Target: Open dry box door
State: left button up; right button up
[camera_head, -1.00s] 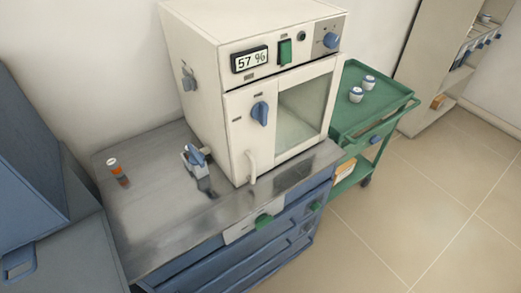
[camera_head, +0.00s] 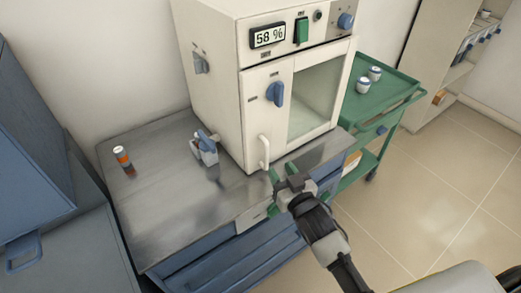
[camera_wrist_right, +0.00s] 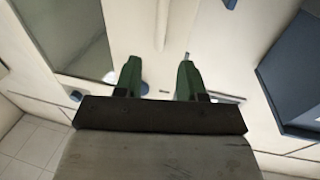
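The dry box is a cream cabinet (camera_head: 205,75) on a metal-topped bench. Its front door (camera_head: 268,127) looks shut, with a glass window (camera_head: 315,103), a blue knob (camera_head: 275,93) and a pale vertical handle (camera_head: 264,151) at its lower left. My right gripper (camera_head: 278,179) is just below and right of the handle in the head view. In the right wrist view its two green fingers (camera_wrist_right: 158,80) are apart with nothing between them. A pale bar, apparently the handle (camera_wrist_right: 161,24), shows beyond the fingertips. My left gripper is not in view.
On the bench (camera_head: 160,205) stand an orange-and-white bottle (camera_head: 122,157) and a small grey-white holder with a blue part (camera_head: 206,149). A green cart (camera_head: 388,88) with two small jars stands right of the cabinet. Open floor lies at the right.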

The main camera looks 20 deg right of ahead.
aim_at(268, 151)
jog(key=w, duration=0.3)
jog(key=w+a, duration=0.1)
jog(key=w, duration=0.2)
jog(key=w+p, duration=0.1)
jog(key=w, duration=0.2)
jog(key=shift+w+a, duration=0.15)
jog(key=shift+a, duration=0.05)
grip_shut()
